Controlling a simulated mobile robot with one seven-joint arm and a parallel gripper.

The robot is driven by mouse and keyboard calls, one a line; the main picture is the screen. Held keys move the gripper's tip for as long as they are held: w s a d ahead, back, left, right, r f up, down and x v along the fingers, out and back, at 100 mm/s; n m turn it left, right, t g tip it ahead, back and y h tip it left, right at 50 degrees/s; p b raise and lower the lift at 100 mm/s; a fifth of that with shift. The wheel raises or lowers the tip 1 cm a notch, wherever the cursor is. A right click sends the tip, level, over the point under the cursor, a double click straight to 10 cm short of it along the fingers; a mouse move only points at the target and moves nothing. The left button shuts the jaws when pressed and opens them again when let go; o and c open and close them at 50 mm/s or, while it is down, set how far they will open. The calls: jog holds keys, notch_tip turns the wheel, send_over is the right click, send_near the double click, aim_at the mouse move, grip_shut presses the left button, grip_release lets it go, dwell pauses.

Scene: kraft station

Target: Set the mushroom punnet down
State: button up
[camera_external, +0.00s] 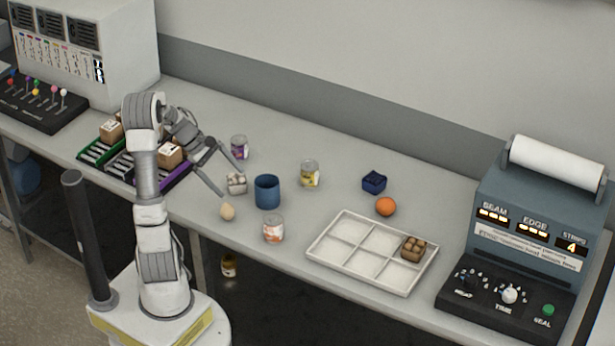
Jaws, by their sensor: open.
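A small pale punnet with whitish lumps in it, which looks like the mushroom punnet (236,184), is at the counter's middle left, just left of the blue cup. It appears to rest upright on the counter. My gripper (231,173) is open, its two fingers spread wide, with the tips close to the punnet on its upper and left sides. I cannot tell from this view whether a finger touches it. Nothing is seen held between the fingers.
Around the punnet are a blue cup (267,191), a purple-labelled can (239,147), a yellow-labelled can (310,174), an orange-labelled can (273,228) and a beige round item (227,211). Rightward are a blue box (374,181), an orange (386,206) and a white compartment tray (343,284).

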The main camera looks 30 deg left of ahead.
jog(key=s+d+r+m+t+y, duration=0.1)
jog(key=s+d+r+m+y, duration=0.2)
jog(key=s+m, duration=0.4)
jog(key=s+d+r+m+t+y, duration=0.1)
jog(key=s+d+r+m+y, duration=0.2)
jog(key=s+d+r+m, duration=0.2)
jog(key=shift+s+d+r+m+t+y, duration=0.15)
jog(key=shift+s+r+m+t+y, duration=0.15)
jog(key=shift+s+r+m, duration=1.8)
jog(key=shift+s+f+n, duration=0.4)
jog(key=shift+s+f, duration=0.05)
jog(key=shift+f, duration=0.15)
notch_tip(320, 180, down, 20)
jog(key=b, duration=2)
